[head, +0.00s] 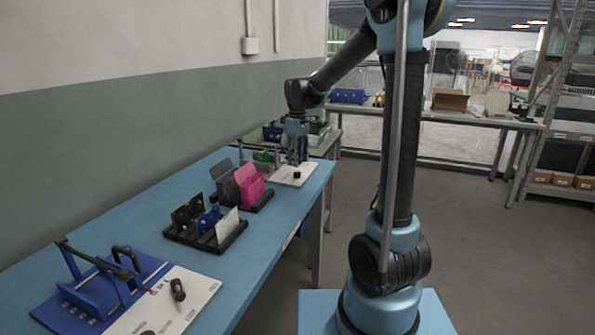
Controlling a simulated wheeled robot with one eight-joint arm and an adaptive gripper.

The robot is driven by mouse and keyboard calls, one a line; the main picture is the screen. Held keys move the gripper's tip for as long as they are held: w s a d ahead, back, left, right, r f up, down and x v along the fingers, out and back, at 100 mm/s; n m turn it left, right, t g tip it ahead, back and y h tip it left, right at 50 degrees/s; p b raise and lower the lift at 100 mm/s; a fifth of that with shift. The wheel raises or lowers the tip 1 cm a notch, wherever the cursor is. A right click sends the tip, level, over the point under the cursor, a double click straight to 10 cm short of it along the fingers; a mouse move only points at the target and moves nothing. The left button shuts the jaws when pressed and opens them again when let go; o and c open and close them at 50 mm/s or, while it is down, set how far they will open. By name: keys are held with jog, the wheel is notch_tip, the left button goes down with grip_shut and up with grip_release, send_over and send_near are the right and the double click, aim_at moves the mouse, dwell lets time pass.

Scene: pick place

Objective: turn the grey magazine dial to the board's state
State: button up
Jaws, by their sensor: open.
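My gripper (297,158) is at the far end of the blue table, pointing down, open, with its fingers above a white panel (281,178). A small dark knob (297,175) stands on that panel, just below the fingers; I cannot tell whether they touch it or how it is turned. A second dial, a black knob (177,289), stands on a white panel (185,312) beside a blue fixture (88,300) at the near left. Marks on both panels are too small to read. I cannot tell from the colours which dial is the grey one.
A black rack (204,241) with dark, blue and white plates stands mid-table. Behind it, another rack (262,202) holds grey and pink plates. The blue table (290,229) is clear along its right edge. A wall runs along the left.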

aim_at(298, 171)
jog(key=shift+f, duration=2.45)
grip_shut()
